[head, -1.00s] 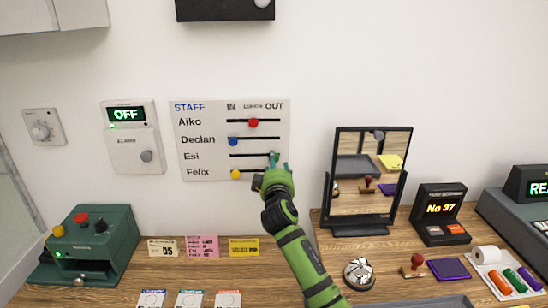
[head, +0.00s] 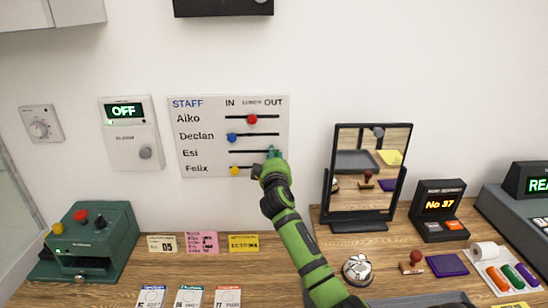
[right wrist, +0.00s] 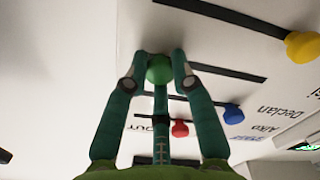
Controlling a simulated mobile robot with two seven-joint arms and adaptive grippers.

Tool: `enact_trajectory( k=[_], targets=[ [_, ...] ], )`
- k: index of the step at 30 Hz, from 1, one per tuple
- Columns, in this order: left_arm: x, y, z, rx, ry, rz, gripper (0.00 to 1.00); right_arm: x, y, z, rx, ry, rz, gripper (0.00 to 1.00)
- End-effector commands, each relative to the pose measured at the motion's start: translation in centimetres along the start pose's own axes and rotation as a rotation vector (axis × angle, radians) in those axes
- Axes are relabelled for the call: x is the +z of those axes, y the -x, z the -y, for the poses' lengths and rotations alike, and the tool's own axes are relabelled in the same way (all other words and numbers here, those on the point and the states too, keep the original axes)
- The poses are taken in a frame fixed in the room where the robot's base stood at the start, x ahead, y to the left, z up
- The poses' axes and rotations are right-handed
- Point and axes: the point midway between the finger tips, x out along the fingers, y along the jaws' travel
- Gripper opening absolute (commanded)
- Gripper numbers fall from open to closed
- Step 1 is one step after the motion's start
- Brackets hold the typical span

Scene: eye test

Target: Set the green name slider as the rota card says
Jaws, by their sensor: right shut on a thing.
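The white staff board (head: 200,109) hangs on the wall with rows for Aiko, Declan, Esi and Felix and columns IN, LUNCH, OUT. The green slider knob (right wrist: 159,68) is on Esi's row, near the OUT end of its track. I cannot tell which card is the rota card; a pink card (head: 202,243) with several unreadable lines stands on the counter. My left gripper is not in view.
Red knob (head: 252,119) is at LUNCH; blue (head: 232,138) and yellow (head: 234,171) are at IN, yellow just below Esi's track. A mirror (head: 368,180) stands right of my arm, with a bell (head: 357,270) in front. A green machine (head: 90,240) stands left.

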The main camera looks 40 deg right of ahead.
Motion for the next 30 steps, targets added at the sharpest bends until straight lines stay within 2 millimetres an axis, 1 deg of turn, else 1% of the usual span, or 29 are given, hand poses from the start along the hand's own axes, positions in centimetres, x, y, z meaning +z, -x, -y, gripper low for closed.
enact_trajectory(
  k=[2,6,9,13,20,21,22,30],
  targets=[
    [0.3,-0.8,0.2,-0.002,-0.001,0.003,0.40,-0.6,0.0,1.0,-0.001,-0.004,-0.002,0.00],
    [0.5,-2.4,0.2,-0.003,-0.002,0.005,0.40,-2.4,0.0,3.1,-0.002,-0.007,-0.002,0.00],
    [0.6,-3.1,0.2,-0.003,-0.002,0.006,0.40,-3.5,0.0,4.0,-0.001,-0.006,-0.002,0.00],
    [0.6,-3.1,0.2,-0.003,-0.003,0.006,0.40,-4.2,0.0,4.3,0.000,-0.001,0.000,0.00],
    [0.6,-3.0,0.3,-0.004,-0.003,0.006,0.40,-4.2,0.0,4.2,-0.001,0.001,0.000,0.00],
    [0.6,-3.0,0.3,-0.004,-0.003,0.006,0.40,-4.2,0.0,4.2,-0.001,0.001,0.000,0.37],
    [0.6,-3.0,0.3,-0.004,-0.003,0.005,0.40,-4.2,0.0,4.2,-0.001,0.000,0.000,0.49],
    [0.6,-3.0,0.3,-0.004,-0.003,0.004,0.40,-4.2,0.0,4.2,0.000,0.000,0.000,0.50]
  ],
)
